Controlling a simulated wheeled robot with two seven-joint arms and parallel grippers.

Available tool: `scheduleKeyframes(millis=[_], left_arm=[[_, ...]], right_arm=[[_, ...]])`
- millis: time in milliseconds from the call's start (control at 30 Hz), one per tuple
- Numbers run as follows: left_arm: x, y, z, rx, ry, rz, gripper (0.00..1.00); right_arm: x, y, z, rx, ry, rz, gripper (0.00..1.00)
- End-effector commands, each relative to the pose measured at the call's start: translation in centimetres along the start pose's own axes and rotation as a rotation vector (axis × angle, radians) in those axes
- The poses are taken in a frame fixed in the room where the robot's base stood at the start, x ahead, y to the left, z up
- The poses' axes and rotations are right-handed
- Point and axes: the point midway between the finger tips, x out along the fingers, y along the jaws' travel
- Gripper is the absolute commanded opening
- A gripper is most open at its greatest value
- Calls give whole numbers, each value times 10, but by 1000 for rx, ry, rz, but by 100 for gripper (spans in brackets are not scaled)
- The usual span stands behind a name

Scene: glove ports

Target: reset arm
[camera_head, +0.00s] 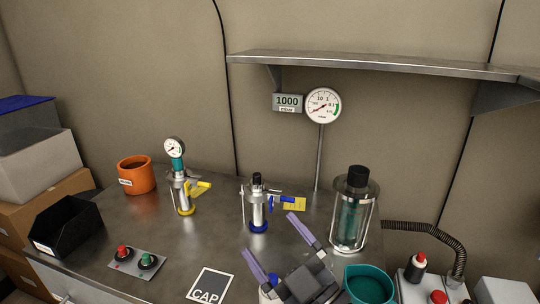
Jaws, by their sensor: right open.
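My right gripper (269,234) comes in from the bottom edge, right of centre. Its two purple-grey fingers are spread wide and I see nothing between them. It hangs over the front of the metal table (205,250). A port fitting with a blue base and blue handle (258,208) stands just beyond the fingertips; I cannot tell whether they touch. A fitting with a yellow base, yellow handle and small gauge on top (180,178) stands further left. My left gripper is not in view.
A glass cylinder with black cap (353,215) and a teal cup (369,285) stand right of the gripper. An orange pot (136,175), black bin (68,226), button panel (137,262) and CAP mat (210,284) lie left. A shelf (380,66) crosses the wall above.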

Motion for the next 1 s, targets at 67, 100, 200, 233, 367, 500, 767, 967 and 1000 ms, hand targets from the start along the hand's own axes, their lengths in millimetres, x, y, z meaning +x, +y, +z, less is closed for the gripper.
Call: scheduleKeyframes(millis=[67,100,200,233,367,500,767,967,1000], left_arm=[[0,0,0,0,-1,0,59],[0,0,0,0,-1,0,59],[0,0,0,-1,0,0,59],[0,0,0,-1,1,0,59],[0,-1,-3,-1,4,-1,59],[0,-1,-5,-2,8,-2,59],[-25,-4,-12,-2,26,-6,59],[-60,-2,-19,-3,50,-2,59],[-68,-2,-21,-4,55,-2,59]], right_arm=[[-45,35,43,123,-309,308,100],[-76,41,66,179,-494,410,100],[-146,29,105,292,-892,501,100],[-164,22,112,323,-992,500,100],[-232,-16,120,439,-1354,424,100],[-287,-57,106,553,-1644,264,100],[-333,-100,95,658,-1878,40,100],[-356,-123,123,654,-1906,23,100],[-363,-128,127,653,-1914,18,100]])
